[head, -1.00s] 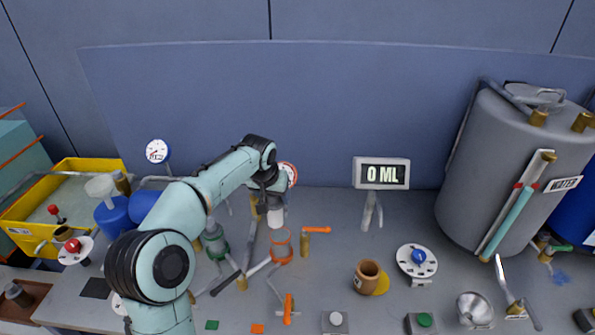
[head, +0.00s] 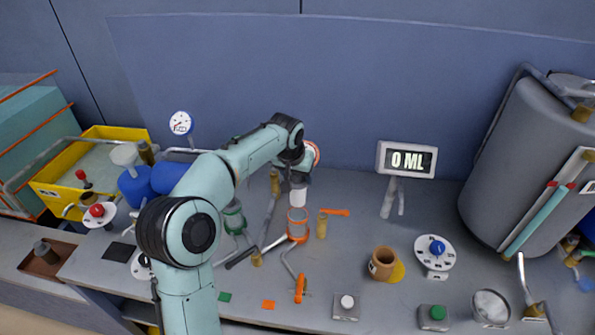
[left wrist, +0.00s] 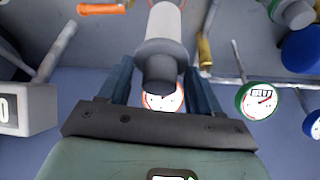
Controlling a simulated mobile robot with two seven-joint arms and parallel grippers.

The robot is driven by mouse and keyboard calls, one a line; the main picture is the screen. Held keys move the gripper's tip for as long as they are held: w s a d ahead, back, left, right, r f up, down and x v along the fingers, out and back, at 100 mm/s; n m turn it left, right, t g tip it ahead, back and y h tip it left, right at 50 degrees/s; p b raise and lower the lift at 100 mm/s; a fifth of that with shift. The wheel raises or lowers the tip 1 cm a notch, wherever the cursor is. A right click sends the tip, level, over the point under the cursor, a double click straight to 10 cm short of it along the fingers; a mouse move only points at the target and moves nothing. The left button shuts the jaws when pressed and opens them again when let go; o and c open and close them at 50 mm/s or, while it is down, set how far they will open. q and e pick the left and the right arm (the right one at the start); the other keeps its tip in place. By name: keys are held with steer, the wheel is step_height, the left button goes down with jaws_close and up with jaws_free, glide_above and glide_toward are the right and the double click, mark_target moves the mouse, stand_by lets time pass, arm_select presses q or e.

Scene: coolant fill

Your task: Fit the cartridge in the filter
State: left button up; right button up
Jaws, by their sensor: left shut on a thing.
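The white cartridge (head: 298,196) hangs upright from my left gripper (head: 297,176), which is shut on its grey top. In the left wrist view the grey end (left wrist: 160,62) sits between the fingers and the white body runs away from them. The filter (head: 297,224) is a clear cup with an orange rim on the bench, just below the cartridge in the head view. The cartridge's lower end is close to the rim; I cannot tell whether they touch. My right gripper is not in view.
An orange-handled valve (head: 334,212) stands close right of the filter, and a green-rimmed cup (head: 233,218) stands to its left. A display reading 0 ML (head: 407,160) is behind. A brown cup (head: 383,262) sits to the right. A grey tank (head: 525,165) is far right.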

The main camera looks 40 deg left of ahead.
mark_target(297, 193)
arm_select(q)
steer(key=shift+f+b, duration=0.75)
steer(key=shift+f, duration=1.25)
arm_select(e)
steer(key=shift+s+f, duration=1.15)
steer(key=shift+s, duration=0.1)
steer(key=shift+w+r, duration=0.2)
arm_select(q)
steer(key=shift+f+b, duration=0.65)
steer(key=shift+f, duration=1.2)
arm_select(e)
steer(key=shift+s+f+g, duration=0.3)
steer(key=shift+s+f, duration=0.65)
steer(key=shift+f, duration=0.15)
arm_select(q)
steer(key=shift+f+b, duration=1.4)
steer(key=shift+f, duration=1.5)
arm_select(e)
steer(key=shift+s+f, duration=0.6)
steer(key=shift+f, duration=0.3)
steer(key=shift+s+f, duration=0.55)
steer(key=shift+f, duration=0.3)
arm_select(q)
steer(key=o, duration=1.5)
steer(key=shift+o, duration=0.2)
steer(key=v, duration=1.3)
steer(key=shift+r, duration=0.15)
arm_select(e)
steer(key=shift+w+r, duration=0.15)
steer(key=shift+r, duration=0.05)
